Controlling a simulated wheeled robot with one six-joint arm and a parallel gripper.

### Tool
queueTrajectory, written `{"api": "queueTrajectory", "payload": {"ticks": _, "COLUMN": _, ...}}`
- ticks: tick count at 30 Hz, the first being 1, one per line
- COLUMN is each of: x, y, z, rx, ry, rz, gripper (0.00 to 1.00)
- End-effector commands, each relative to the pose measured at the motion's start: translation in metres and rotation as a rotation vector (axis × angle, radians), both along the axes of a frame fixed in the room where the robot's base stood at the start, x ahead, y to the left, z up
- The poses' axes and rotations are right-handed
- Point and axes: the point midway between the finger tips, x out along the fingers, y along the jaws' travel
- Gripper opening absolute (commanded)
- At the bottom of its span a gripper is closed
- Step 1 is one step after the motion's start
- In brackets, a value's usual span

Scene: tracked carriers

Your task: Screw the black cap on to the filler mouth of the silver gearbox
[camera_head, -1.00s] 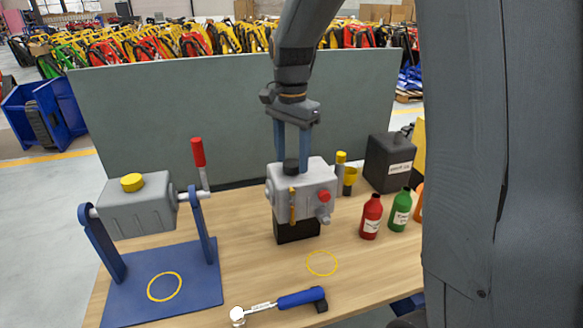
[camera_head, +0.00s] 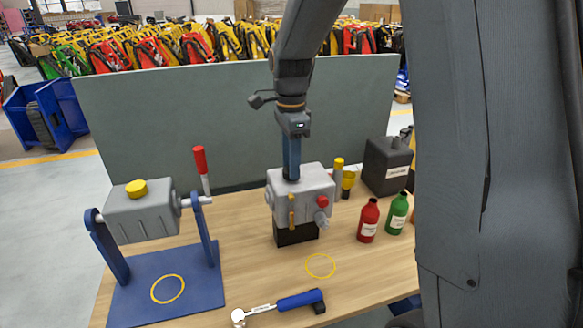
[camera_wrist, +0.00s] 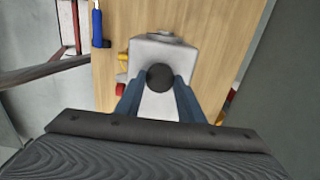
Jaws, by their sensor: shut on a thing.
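The silver gearbox (camera_head: 301,193) stands on a black block on the wooden table in the head view, with a red knob on its front. In the wrist view the gearbox (camera_wrist: 151,50) lies below my fingers. The round black cap (camera_wrist: 160,78) is between my two blue fingers in the wrist view, over the top of the gearbox. My gripper (camera_head: 291,176) is shut on the cap at the gearbox top, seen edge-on in the head view. The fingers hide the cap there. The filler mouth is hidden beneath the cap, so I cannot tell how far the cap is seated.
A grey tank with a yellow cap (camera_head: 137,188) hangs in a blue stand at left. A blue-handled tool (camera_head: 280,306) lies at the front. A red bottle (camera_head: 368,220), a green bottle (camera_head: 397,213) and a black canister (camera_head: 388,164) stand at right. A grey panel (camera_head: 180,130) stands behind.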

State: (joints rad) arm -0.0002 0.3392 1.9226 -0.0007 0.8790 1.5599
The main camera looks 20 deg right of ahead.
Motion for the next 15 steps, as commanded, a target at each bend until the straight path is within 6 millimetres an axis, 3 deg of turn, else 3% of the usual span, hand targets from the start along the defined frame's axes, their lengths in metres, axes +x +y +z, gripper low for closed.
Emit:
{"api": "queueTrajectory", "payload": {"ticks": 7, "x": -0.0007, "y": 0.0, "z": 0.0015, "rx": 0.0, "ry": 0.001, "rz": -0.283, "gripper": 0.16}}
{"api": "queueTrajectory", "payload": {"ticks": 15, "x": 0.0, "y": 0.0, "z": -0.0001, "rx": 0.0, "ry": 0.0, "rz": -0.341, "gripper": 0.16}}
